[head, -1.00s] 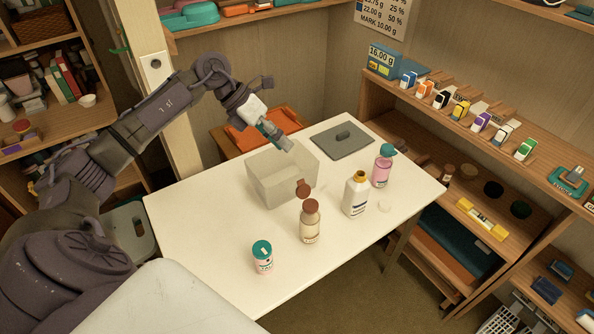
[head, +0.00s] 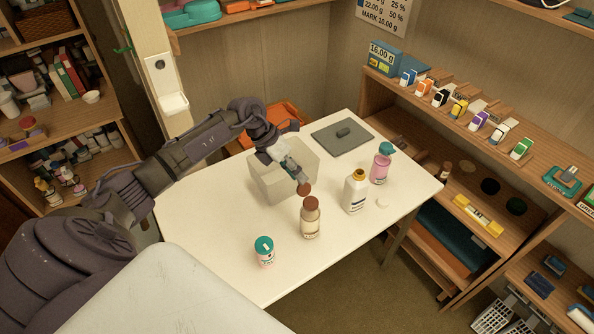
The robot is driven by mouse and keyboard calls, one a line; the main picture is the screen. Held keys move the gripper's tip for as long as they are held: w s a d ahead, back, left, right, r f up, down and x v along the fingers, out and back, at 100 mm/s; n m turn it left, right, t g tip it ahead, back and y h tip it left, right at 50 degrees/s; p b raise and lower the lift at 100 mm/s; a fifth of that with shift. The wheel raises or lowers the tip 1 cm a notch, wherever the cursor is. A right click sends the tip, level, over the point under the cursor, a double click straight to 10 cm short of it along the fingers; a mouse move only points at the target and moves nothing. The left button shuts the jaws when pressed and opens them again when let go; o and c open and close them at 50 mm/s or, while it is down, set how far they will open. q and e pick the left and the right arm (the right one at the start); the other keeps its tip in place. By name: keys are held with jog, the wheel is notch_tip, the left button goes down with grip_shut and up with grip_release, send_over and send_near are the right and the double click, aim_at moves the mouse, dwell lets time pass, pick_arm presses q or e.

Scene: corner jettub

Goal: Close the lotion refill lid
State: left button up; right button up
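A cream bottle (head: 310,224) with a brown top stands upright on the white table, and I take it to be the lotion refill. Its round brown lid (head: 304,189) stands up open at the far side of the bottle's neck. My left gripper (head: 299,177) reaches down from the upper left, over the clear box. Its fingers look closed together and hold nothing that I can see. The fingertips are right behind the lid; I cannot tell whether they touch it. My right gripper is out of view.
A clear open box (head: 268,185) stands under my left wrist. A white bottle with a yellow-brown cap (head: 355,193), a pink bottle (head: 380,168) and a small teal-lidded jar (head: 265,254) stand nearby. A grey board (head: 335,140) lies at the back.

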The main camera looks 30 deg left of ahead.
pick_arm(q)
jog(key=shift+w+d+f, duration=0.1)
jog(key=shift+d+f, duration=0.1)
jog(key=shift+f, duration=0.1)
grip_shut()
